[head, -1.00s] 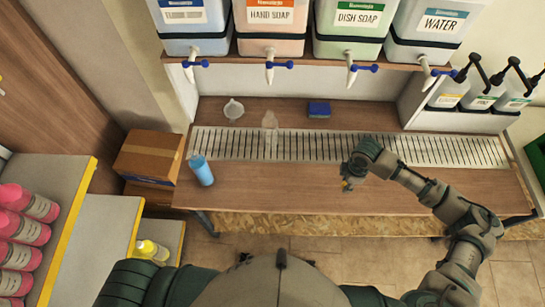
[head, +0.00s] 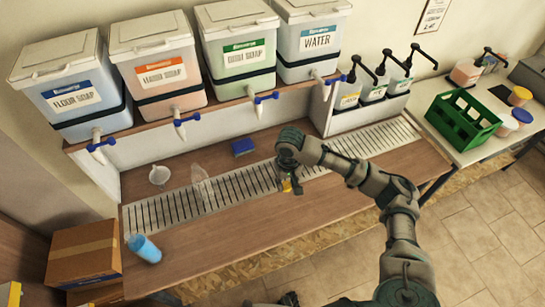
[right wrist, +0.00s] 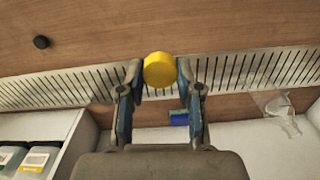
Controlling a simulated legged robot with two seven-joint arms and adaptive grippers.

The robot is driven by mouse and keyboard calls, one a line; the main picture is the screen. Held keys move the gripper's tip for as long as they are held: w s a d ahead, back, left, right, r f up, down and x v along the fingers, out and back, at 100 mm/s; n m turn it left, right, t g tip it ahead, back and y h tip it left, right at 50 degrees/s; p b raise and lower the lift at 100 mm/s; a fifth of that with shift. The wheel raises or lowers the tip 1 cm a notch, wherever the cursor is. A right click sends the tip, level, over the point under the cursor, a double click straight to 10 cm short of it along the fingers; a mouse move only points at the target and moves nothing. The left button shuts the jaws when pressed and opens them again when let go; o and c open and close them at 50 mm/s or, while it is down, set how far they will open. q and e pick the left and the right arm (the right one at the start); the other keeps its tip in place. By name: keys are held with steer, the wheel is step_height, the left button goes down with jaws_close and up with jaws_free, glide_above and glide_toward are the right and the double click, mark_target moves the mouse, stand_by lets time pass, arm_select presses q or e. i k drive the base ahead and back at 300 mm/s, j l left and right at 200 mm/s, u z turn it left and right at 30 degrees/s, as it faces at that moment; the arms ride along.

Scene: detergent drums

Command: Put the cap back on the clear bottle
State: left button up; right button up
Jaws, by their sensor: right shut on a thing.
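My right gripper (head: 287,181) is shut on a yellow cap (right wrist: 159,70), which sits between its fingertips in the right wrist view. In the head view the cap (head: 287,187) shows as a small yellow spot under the gripper, above the wooden counter. The clear bottle (head: 202,186) stands on the slotted metal drain strip, left of the gripper and apart from it. Its see-through outline also shows in the right wrist view (right wrist: 284,112), at the right; its top is hard to make out. My left gripper is not in view.
A blue container (head: 144,249) stands at the counter's front left. A white funnel-like cup (head: 159,175) and a blue sponge (head: 243,147) lie behind the strip. A black disc (right wrist: 41,42) lies on the wood. Dispenser taps (head: 180,121) overhang the back. Pump bottles (head: 374,92) stand right.

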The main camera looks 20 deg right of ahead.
mark_target(137, 243)
steer(key=l+u, duration=0.1)
steer(key=u, duration=0.35)
steer(key=l+u, duration=0.1)
steer(key=u, duration=0.35)
steer(key=l+u, duration=0.1)
steer(key=u, duration=0.35)
